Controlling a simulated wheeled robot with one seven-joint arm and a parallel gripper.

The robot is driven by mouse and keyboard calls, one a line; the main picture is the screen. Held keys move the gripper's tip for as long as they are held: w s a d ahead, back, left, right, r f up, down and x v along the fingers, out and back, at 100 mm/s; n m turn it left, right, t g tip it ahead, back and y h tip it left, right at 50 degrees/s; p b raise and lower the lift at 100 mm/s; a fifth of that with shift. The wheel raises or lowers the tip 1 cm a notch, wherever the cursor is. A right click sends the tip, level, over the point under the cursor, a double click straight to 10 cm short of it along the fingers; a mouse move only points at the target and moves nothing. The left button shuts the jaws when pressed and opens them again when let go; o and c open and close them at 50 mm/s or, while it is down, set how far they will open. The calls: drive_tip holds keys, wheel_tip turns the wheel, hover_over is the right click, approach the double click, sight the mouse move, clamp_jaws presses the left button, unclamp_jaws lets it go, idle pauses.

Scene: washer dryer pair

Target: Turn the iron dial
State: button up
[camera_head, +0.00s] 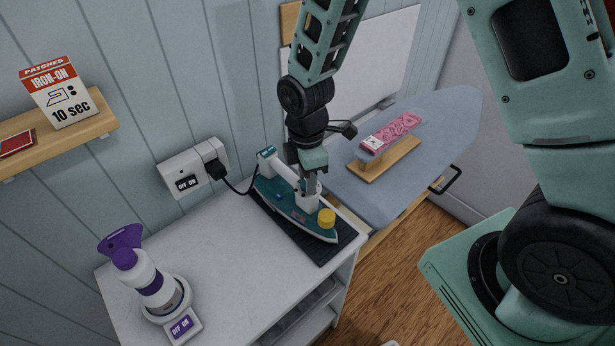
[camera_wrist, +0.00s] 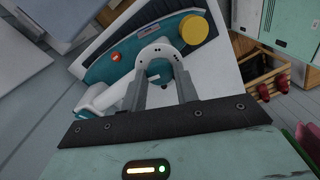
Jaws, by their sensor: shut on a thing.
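The teal and white iron (camera_head: 284,198) lies on a dark ribbed mat (camera_head: 334,250) on the white cabinet. It also shows in the wrist view (camera_wrist: 105,67). A round yellow knob (camera_head: 327,218) sits near its tip, and shows top right of my fingers in the wrist view (camera_wrist: 194,29). My gripper (camera_head: 309,190) points down at the iron, behind the yellow knob. In the wrist view its fingers (camera_wrist: 162,78) are shut on a white round part (camera_wrist: 155,52) of the iron, apart from the yellow knob. I cannot tell if this part is the dial; the fingers hide some of it.
A spray bottle (camera_head: 150,281) stands at the cabinet's left front. A wall socket (camera_head: 187,172) holds the iron's black plug and cord (camera_head: 236,187). The ironing board (camera_head: 437,128) lies to the right, with a pink pack (camera_head: 391,133) on it. The cabinet top between bottle and mat is clear.

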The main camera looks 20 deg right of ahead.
drive_tip(key=m+b, duration=0.1)
drive_tip(key=m, duration=0.3)
drive_tip(key=shift+m, duration=0.3)
drive_tip(key=m, duration=0.3)
drive_tip(key=shift+m, duration=0.4)
drive_tip(key=m, duration=0.4)
drive_tip(key=shift+b, duration=0.4)
drive_tip(key=m, duration=0.4)
drive_tip(key=shift+r, duration=0.1)
drive_tip(key=m+p, duration=0.1)
drive_tip(key=m, duration=0.3)
drive_tip(key=shift+m+t, duration=0.3)
drive_tip(key=m+p, duration=0.2)
drive_tip(key=m, duration=0.2)
drive_tip(key=shift+r+m, duration=0.1)
drive_tip(key=shift+m, duration=0.2)
drive_tip(key=m+p, duration=0.2)
drive_tip(key=m, duration=0.2)
drive_tip(key=shift+m+p, duration=0.95)
drive_tip(key=shift+m, duration=0.85)
